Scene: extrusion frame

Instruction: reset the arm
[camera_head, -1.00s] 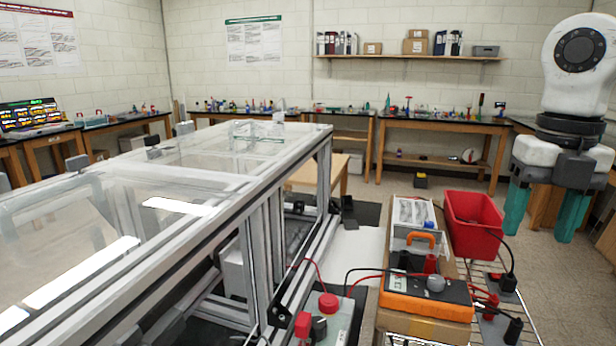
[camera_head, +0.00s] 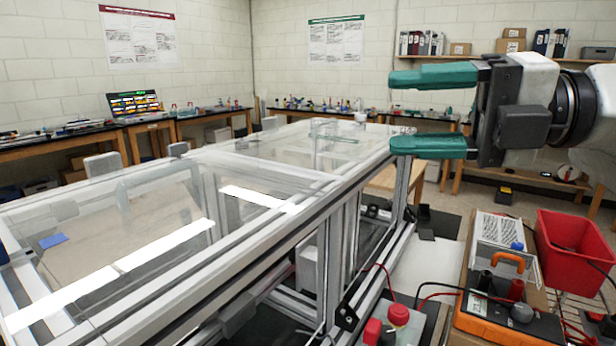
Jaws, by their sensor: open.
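My gripper (camera_head: 408,112) is at the upper right of the head view, on my white and black arm. Its two green fingers point left, one above the other, with a wide gap between them. It is open and nothing is between the fingers. It appears in front of the far right end of the extrusion frame (camera_head: 330,215), whose top is clear panels. I cannot tell how far the lower finger is from the frame's corner.
A red bin (camera_head: 578,245) and an orange-handled device (camera_head: 510,290) stand at the lower right, with cables around them. Wooden benches (camera_head: 150,130) with small items line the walls. A shelf with boxes (camera_head: 510,45) is behind my arm. Some floor shows beyond the frame.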

